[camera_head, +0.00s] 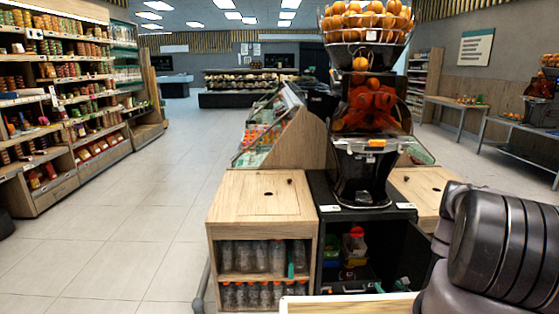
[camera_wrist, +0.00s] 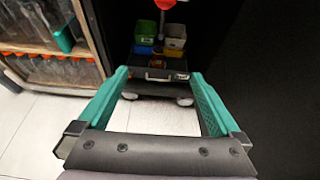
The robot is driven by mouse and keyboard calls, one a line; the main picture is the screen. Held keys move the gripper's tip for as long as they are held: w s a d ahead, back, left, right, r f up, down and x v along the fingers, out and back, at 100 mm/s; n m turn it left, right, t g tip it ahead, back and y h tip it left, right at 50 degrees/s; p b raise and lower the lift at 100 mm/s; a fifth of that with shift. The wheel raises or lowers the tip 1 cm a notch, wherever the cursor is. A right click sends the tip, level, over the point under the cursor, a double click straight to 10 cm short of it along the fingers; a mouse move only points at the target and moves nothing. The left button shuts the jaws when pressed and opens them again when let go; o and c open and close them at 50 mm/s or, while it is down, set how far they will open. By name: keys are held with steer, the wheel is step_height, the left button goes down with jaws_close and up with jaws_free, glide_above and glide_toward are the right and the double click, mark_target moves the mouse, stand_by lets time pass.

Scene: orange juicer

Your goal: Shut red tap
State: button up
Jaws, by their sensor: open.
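A small red piece (camera_head: 356,232), which looks like the red tap, sits on a pale upright part inside the open black cabinet under the juicer. In the wrist view the red piece (camera_wrist: 165,4) is at the top edge, partly cut off, above small bins. My gripper (camera_wrist: 160,76) is open and empty, its two teal fingers spread wide. It points toward the lower part of the cabinet, short of the red piece and not touching it. The tap's handle position cannot be told. The juicer (camera_head: 368,110) stands on the cabinet and has an orange part on its front.
The black cabinet (camera_head: 330,197) holds a green bin (camera_wrist: 145,30) and a dark case (camera_wrist: 160,74) low down. Wooden shelves with bottles (camera_head: 262,256) stand left of it. A black panel (camera_wrist: 255,70) closes in the right side of the wrist view.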

steer(key=w+a+r+n+y, duration=0.2)
steer(key=w+r+n+y, duration=0.15)
steer(key=r, duration=0.45)
steer(key=w+a+r+n+y, duration=0.25)
steer(key=w+r, duration=0.25)
steer(key=r, duration=0.3)
steer(key=w+a+r+n+y, duration=0.2)
steer(key=w+a+r, duration=0.15)
steer(key=r, duration=0.45)
steer(key=s+a+r+n+g+y, duration=0.1)
steer(key=a+r+n+g+y, duration=0.25)
steer(key=r, duration=0.75)
steer(key=s+a+r+n+g+y, duration=0.1)
steer(key=a+r+n+g, duration=0.35)
steer(key=r, duration=0.75)
steer(key=s+a+r+n+g+h, duration=0.1)
steer(key=s+a+r+n+h, duration=0.1)
steer(key=s+a+r+n, duration=0.4)
steer(key=s+a+r+n+g+h, duration=0.2)
steer(key=s+r+n, duration=0.1)
steer(key=s+r, duration=0.7)
steer(key=s+d+r+n+t+h, duration=0.2)
steer(key=s+r, duration=0.3)
steer(key=s, duration=0.4)
steer(key=s+d+r+n+t+h, duration=0.2)
steer(key=s+d+r+n+h, duration=0.1)
steer(key=s, duration=0.7)
steer(key=shift+d+r+n+t+h, duration=0.35)
steer(key=shift+r+n+h, duration=0.45)
steer(key=shift+r, duration=0.75)
